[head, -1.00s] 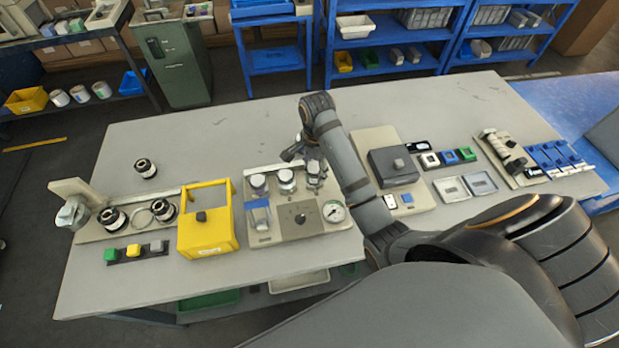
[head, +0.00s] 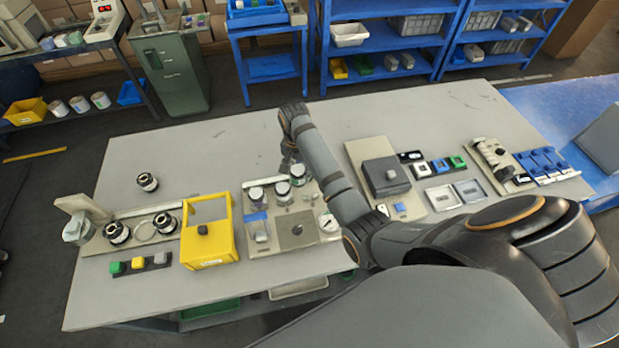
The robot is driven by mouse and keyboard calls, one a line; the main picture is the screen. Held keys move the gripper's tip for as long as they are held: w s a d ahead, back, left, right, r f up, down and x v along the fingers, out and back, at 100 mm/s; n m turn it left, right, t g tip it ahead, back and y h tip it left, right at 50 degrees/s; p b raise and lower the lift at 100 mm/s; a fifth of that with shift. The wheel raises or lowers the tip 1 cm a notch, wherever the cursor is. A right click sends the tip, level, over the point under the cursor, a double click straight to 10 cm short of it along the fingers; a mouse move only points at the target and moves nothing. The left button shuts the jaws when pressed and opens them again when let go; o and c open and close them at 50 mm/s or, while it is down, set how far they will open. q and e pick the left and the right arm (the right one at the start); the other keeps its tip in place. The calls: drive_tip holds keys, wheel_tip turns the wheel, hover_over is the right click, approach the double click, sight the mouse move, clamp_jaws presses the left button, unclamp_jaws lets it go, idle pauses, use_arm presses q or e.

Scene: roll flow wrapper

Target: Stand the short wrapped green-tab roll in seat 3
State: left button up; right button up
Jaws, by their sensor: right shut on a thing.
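My right gripper (head: 292,163) reaches down over the back of the beige board (head: 325,238) and is shut on a small light-topped cylinder (head: 298,174). The cylinder looks upright and a little raised above the board. Its lower part is hard to make out, and no green tab can be told on it at this size. Two similar white-topped cylinders stand to its left on the board, one close by (head: 283,191) and one further left (head: 256,196). Seat numbers cannot be read. My left gripper is not in view.
A yellow frame (head: 208,250) stands left of the board. Beyond it are several dark rolls, one (head: 148,182) loose on the grey table (head: 200,150). A dark grey block (head: 386,177) stands to the right. The table behind the board is clear.

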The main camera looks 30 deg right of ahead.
drive_tip(key=d+f, duration=0.2)
drive_tip(key=shift+s+d+f, duration=0.15)
drive_tip(key=shift+s+f, duration=0.15)
drive_tip(key=shift+f, duration=0.1)
drive_tip(key=shift+d+f+p, duration=0.25)
drive_tip(key=shift+f+p, duration=0.05)
drive_tip(key=shift+f, duration=0.3)
drive_tip(key=f, duration=0.3)
drive_tip(key=shift+s+d+f, duration=0.15)
drive_tip(key=shift+d+f, duration=0.1)
drive_tip(key=shift+d, duration=0.1)
drive_tip(key=shift+f, duration=0.1)
drive_tip(key=shift+f, duration=0.1)
drive_tip(key=o, duration=1.4)
drive_tip(key=shift+c, duration=0.2)
